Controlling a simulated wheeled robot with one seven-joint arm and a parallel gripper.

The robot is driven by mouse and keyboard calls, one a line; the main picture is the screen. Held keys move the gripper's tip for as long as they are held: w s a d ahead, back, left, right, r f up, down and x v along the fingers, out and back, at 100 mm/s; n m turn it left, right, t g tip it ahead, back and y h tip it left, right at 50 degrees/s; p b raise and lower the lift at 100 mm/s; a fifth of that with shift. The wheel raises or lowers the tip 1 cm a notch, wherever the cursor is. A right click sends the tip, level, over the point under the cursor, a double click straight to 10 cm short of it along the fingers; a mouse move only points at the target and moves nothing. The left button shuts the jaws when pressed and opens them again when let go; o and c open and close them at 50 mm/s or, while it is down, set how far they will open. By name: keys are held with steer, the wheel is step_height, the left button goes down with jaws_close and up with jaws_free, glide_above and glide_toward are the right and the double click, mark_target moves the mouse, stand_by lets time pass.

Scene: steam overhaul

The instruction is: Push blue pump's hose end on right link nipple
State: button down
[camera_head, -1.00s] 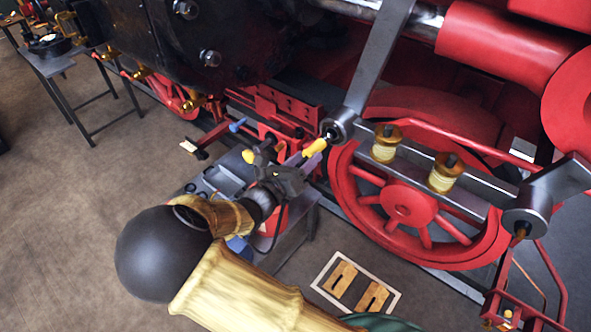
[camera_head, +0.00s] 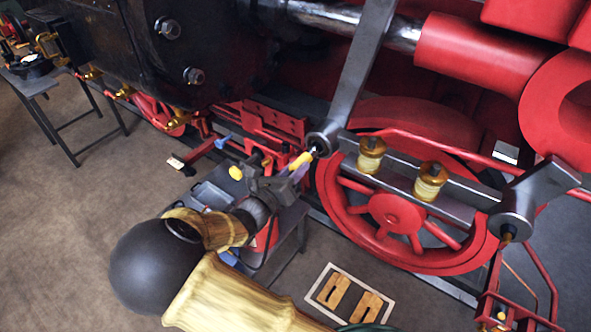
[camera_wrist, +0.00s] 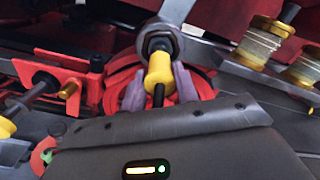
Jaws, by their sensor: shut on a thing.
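My gripper (camera_head: 292,172) is shut on a yellow hose end (camera_head: 301,160) close by the grey ring-shaped end of a link (camera_head: 321,143). In the wrist view the hose end (camera_wrist: 159,72) stands between my two purple-grey fingers (camera_wrist: 157,86), with a black hose (camera_wrist: 158,96) at its near end. Its far end is in line with the link's ring (camera_wrist: 158,42) and meets or overlaps it. The nipple is mostly hidden, and I cannot tell how deep the hose end sits. I cannot make out the blue pump clearly.
A second grey link end (camera_head: 511,226) is at the right. Two brass-and-cream cups (camera_head: 429,182) stand on the grey bar over the red wheel (camera_head: 397,212). A grey cart (camera_head: 290,235) is below my arm. A framed mat (camera_head: 349,292) lies on the floor, with bare floor at left.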

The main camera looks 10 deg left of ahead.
steer(key=shift+s+a, duration=0.1)
steer(key=p+v, duration=0.2)
steer(key=v, duration=0.2)
steer(key=shift+s, duration=0.3)
stand_by(0.4)
stand_by(0.9)
